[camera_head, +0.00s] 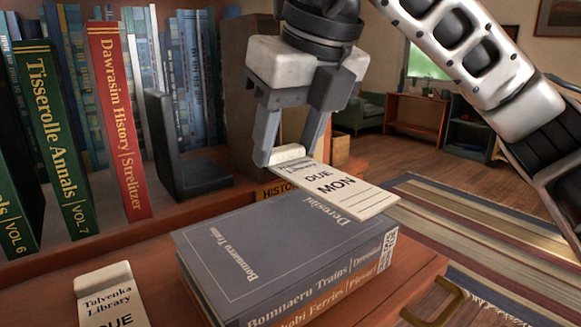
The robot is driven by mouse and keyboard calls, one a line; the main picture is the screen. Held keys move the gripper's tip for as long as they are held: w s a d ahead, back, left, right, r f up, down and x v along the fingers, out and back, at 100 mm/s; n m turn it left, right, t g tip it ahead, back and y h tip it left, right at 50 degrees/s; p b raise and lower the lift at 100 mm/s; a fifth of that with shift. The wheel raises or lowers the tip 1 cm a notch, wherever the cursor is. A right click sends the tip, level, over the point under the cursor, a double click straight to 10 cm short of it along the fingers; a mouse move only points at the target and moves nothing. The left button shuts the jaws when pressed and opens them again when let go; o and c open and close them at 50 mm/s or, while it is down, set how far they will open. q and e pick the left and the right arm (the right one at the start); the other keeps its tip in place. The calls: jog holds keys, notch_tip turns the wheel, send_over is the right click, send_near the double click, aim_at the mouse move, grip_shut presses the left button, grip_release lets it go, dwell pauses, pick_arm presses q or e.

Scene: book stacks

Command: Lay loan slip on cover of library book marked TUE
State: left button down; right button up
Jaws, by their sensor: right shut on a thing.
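My right gripper (286,157) comes down from the top right and is shut on the top end of a cream loan slip (335,189) that reads "DUE MON". The slip is tilted and hangs over the back right of a grey-blue book (277,250) titled "Bonnaeru Trains". I cannot tell whether the slip touches the cover. A second book (345,297), orange-brown with "Ferries" on its spine, lies beneath. Another slip (108,296), reading "Tolvenka Library DUE", lies at the lower left; its day is cut off by the frame. I see no "TUE" mark. My left gripper is out of view.
Upright books, including a green one (53,135) and a red one (117,120), stand at the left beside a dark bookend (180,150). A "HISTORY" shelf label (278,190) is behind the stack. A brass handle (437,304) is at the lower right.

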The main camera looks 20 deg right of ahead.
aim_at(293, 156)
jog(key=shift+w+d+f, duration=0.1)
jog(key=shift+w+f, duration=0.1)
jog(key=shift+f, duration=0.15)
jog(key=f, duration=0.2)
jog(key=shift+w+d+f, duration=0.1)
jog(key=shift+w+f, duration=0.1)
jog(key=shift+f, duration=0.45)
jog(key=shift+f+b, duration=0.2)
jog(key=shift+b, duration=0.15)
jog(key=o, duration=0.9)
jog(key=shift+o, duration=0.2)
